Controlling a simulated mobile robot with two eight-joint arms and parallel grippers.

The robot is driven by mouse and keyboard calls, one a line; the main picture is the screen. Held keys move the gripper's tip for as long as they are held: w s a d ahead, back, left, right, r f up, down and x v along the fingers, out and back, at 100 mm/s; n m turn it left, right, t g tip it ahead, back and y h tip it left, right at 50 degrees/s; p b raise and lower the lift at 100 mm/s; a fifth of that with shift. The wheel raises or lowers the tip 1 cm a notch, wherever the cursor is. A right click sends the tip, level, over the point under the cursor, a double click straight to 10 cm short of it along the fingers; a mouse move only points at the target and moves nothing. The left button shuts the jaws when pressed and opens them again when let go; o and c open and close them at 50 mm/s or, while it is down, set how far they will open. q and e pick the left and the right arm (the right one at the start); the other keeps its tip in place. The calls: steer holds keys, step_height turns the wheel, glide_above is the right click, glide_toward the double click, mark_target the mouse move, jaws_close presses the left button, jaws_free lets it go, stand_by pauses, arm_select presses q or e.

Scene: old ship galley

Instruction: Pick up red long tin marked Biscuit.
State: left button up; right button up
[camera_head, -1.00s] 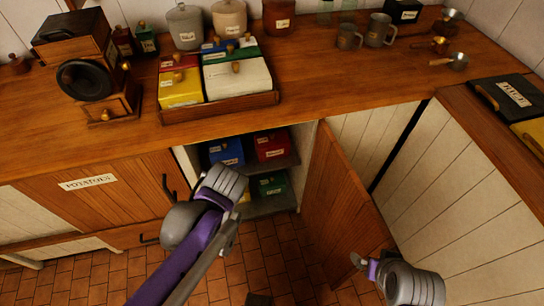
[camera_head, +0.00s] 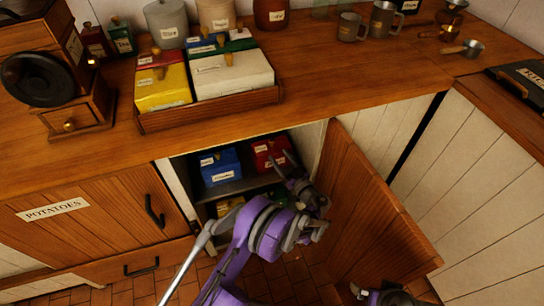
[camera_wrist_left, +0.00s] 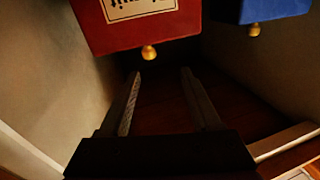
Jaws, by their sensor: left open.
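The red tin (camera_head: 268,151) with a pale label sits at the right of the cupboard's upper shelf, its lower part partly hidden by my left gripper. In the left wrist view the red tin (camera_wrist_left: 130,35) fills the upper left, its label upside down and a brass knob on its edge. I cannot read the label clearly. My left gripper (camera_head: 287,165) is inside the cupboard opening, just in front of the tin. Its two fingers (camera_wrist_left: 160,82) are apart with nothing between them, and the tin is beyond the tips.
A blue tin (camera_head: 220,165) stands left of the red one; it also shows in the left wrist view (camera_wrist_left: 265,10). More tins sit on the shelf below. The open cupboard door (camera_head: 365,205) stands to the right. The counter (camera_head: 330,85) is above, with a tray of tins (camera_head: 210,115).

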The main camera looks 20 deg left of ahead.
mark_target(273, 143)
arm_select(q)
steer(key=shift+t, duration=0.7)
steer(key=w, duration=0.1)
steer(key=w+a+f, duration=0.1)
steer(key=w, duration=0.1)
steer(key=shift+w+a+f+b, duration=0.2)
steer(key=shift+w+a+b, duration=0.1)
steer(key=shift+a, duration=0.1)
steer(key=x, duration=0.5)
steer(key=shift+w+a+r+b, duration=0.15)
steer(key=shift+w+r+b, duration=0.05)
steer(key=shift+b, duration=0.15)
jaws_close()
